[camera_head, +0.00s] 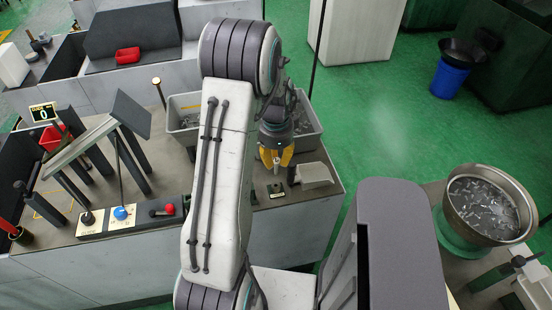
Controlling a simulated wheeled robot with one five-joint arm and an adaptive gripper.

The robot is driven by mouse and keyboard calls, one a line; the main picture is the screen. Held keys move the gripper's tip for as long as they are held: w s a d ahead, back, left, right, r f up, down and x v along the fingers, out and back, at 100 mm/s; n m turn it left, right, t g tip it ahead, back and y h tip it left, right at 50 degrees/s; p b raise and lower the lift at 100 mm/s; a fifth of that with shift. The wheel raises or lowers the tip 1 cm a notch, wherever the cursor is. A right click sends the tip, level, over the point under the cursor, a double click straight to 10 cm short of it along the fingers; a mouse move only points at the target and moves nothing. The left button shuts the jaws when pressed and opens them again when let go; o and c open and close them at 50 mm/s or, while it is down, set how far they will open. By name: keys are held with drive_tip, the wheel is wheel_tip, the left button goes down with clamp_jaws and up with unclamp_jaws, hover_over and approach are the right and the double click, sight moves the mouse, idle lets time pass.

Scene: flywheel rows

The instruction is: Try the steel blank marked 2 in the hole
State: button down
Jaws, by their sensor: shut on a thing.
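My gripper (276,158), with yellow fingers, is over the right part of the grey bench and points down. It is shut on a small pale metal piece (277,163), likely a steel blank; only its end shows between the fingers and no mark can be read. Just below it on the bench top is a small dark block (276,190) with a pale patch. I cannot make out a hole in it, nor whether the held piece touches it. A short black post (292,175) stands beside the fingers on the right.
Grey bins (306,135) with metal parts stand behind my gripper. A pale wedge-shaped piece (314,175) lies to its right. A control panel with a blue knob (123,213) and a red-knobbed lever (168,209) is at left. A round bowl of parts (482,207) stands at right.

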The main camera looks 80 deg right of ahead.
sight(276, 174)
drive_tip(key=shift+f+b, duration=2.5)
drive_tip(key=shift+f, duration=0.15)
drive_tip(key=shift+f+b, duration=0.5)
drive_tip(key=shift+b, duration=0.15)
drive_tip(key=shift+r, duration=0.2)
idle(0.9)
drive_tip(key=shift+r+p, duration=1.1)
drive_tip(key=shift+r, duration=0.4)
